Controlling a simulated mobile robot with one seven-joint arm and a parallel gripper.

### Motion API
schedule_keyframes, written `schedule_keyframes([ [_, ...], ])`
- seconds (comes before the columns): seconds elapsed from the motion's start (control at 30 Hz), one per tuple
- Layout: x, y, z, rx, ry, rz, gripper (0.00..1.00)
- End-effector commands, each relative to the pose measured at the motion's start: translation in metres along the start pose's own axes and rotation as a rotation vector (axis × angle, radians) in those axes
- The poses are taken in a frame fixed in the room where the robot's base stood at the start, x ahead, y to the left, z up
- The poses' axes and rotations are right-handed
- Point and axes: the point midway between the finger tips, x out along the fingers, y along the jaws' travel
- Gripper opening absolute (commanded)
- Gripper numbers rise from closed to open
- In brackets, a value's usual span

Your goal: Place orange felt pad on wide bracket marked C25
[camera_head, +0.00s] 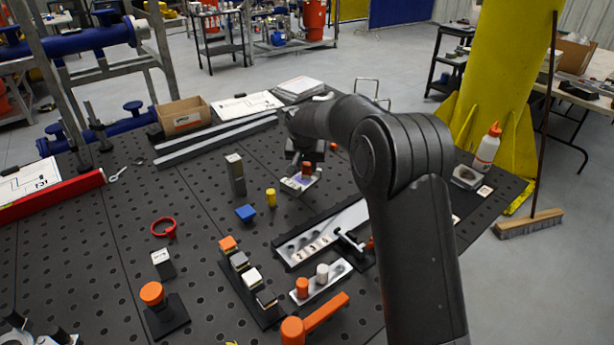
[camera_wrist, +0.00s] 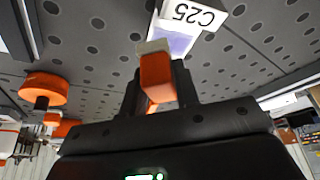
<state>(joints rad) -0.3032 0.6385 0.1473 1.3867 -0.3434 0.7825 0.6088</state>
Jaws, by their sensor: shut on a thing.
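My gripper (camera_wrist: 158,76) is shut on an orange block-like piece with a pale end, which I take as the orange felt pad (camera_wrist: 155,72). In the head view my gripper (camera_head: 306,158) points down at the far middle of the table, with the orange-red piece (camera_head: 306,168) below it. The bracket marked C25 (camera_wrist: 192,16) is a light plate with a bluish-purple patch, just beyond the held piece in the wrist view. In the head view the bracket (camera_head: 297,185) lies under the gripper. I cannot tell whether the pad touches it.
A grey upright block (camera_head: 235,174), a yellow cylinder (camera_head: 271,197) and a blue piece (camera_head: 245,213) stand left of the bracket. A rack of several coloured-top blocks (camera_head: 251,276) is nearer. A long metal plate (camera_head: 322,235) lies in front. A cardboard box (camera_head: 184,115) stands behind.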

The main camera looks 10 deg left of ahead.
Motion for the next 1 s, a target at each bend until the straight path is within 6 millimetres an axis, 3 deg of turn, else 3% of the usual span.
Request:
schedule_keyframes([
  [0.3,0.035,0.0,0.015,-0.001,-0.001,0.0,0.06],
  [0.67,0.039,0.0,0.017,0.0,-0.002,0.001,0.06],
  [0.7,0.039,0.001,0.017,0.0,-0.002,0.001,0.32],
  [0.93,0.038,0.0,0.016,0.0,-0.001,0.0,0.5],
  [1.0,0.038,0.0,0.016,0.0,-0.001,0.0,0.5],
])
